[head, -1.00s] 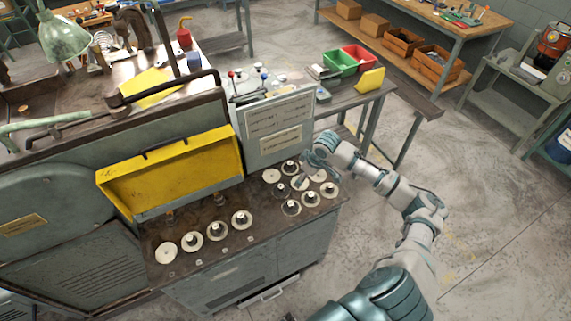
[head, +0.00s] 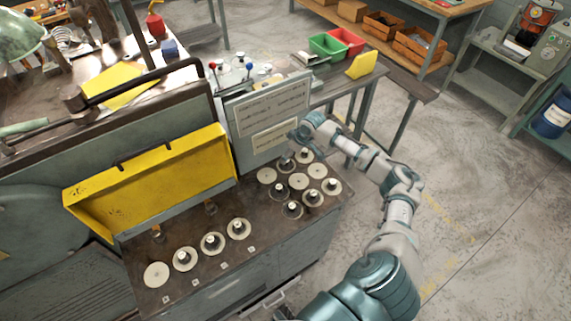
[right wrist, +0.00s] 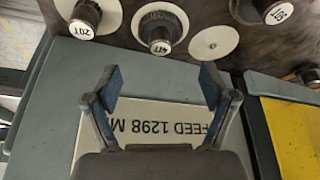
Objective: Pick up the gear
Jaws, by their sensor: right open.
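Several round gears stand on the brown machine top. A front row has a gear (head: 212,244) with a dark hub and a flat pale disc (head: 156,274); the rear right group includes a hubbed gear (head: 312,198). My right gripper (head: 298,143) hangs above the back edge of that group, beside the sign panel. In the right wrist view the right gripper (right wrist: 160,85) is open and empty. Ahead of its fingers, apart from them, are a gear marked 20T (right wrist: 85,18), a gear with a partly readable label (right wrist: 160,30) and a flat disc (right wrist: 215,42). My left gripper is out of view.
A sign panel (head: 268,118) stands upright behind the gears and fills the area beneath the fingers in the wrist view. A raised yellow lid (head: 150,185) stands left of it. A bench with green (head: 328,45) and red bins lies behind. Floor to the right is clear.

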